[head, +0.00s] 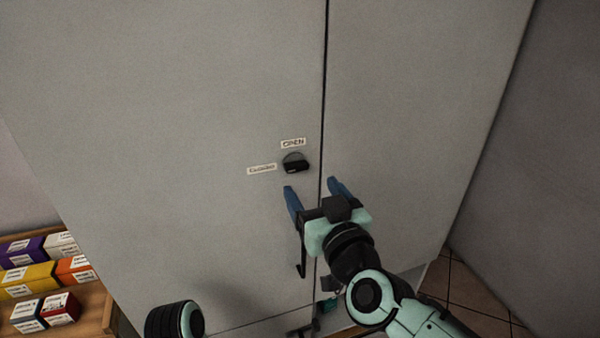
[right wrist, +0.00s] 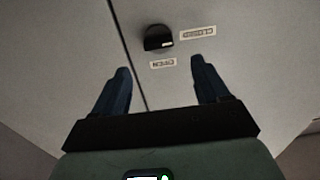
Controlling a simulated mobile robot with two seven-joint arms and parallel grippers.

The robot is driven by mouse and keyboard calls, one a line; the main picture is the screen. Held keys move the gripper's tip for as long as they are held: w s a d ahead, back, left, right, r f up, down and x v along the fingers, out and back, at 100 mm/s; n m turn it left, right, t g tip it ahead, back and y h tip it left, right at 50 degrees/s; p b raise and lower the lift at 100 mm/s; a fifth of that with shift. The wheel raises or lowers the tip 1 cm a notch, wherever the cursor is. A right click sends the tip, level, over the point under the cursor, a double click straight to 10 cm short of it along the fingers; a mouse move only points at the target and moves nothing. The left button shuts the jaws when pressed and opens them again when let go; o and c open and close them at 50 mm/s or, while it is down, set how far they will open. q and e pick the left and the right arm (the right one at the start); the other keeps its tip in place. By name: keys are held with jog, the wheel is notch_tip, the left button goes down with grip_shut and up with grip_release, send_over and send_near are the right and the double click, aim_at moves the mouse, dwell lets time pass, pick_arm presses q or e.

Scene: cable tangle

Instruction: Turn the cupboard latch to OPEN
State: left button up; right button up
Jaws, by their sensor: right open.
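The cupboard latch (head: 296,166) is a small black knob on the left cupboard door, near the seam; it also shows in the right wrist view (right wrist: 158,39). A white mark on it sits toward the side of the CLOSED label (head: 262,169). The OPEN label (head: 293,143) is just above the knob in the head view. My right gripper (head: 312,187) is open and empty, its blue fingers pointing at the door, just below and right of the latch. In the right wrist view the latch lies beyond the fingertips (right wrist: 160,66). My left gripper is not in view.
The grey cupboard (head: 200,110) fills most of the head view, with a dark seam between its doors. A black door handle (head: 302,258) hangs below the latch, close to my right gripper. A wooden shelf (head: 92,308) with several coloured boxes stands at lower left.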

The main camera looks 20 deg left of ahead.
aim_at(298, 167)
jog(key=x, duration=0.8)
jog(key=c, duration=1.1)
